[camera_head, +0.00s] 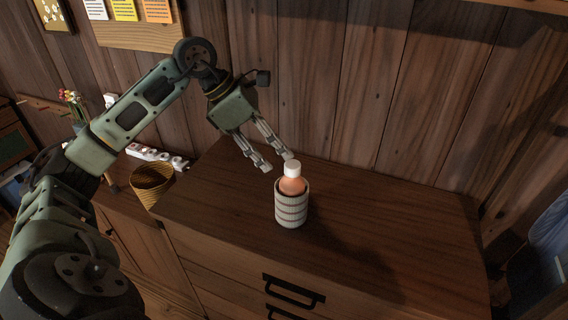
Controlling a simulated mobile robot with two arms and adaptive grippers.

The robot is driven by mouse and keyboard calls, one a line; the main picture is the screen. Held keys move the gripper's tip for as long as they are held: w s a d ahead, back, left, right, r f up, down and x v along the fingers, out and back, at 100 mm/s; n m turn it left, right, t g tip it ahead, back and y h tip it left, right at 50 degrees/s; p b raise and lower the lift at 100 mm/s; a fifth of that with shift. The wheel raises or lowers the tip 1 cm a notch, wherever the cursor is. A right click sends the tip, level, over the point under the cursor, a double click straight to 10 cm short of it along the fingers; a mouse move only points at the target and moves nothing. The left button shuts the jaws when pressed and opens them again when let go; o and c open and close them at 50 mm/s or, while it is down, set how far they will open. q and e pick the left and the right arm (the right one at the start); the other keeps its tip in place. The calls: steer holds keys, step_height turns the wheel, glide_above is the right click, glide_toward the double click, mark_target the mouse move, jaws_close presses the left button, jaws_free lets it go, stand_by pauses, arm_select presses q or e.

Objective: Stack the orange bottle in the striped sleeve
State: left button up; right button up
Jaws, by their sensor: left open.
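The orange bottle (292,185) with a white cap stands upright inside the striped sleeve (291,211). Only its cap and shoulder show above the sleeve's rim; its lower part is hidden. The sleeve stands on the wooden drawer cabinet top (390,220). My left gripper (277,162) is open and empty, with its fingers pointing down and to the right. One fingertip is close to the bottle's cap at its upper left; I cannot tell whether they touch. My right gripper is not in view.
A plank wall (340,80) stands behind the cabinet. The cabinet top right of the sleeve is clear.

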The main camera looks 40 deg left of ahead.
arm_select(q)
steer(key=v, duration=0.5)
steer(key=shift+r, duration=0.1)
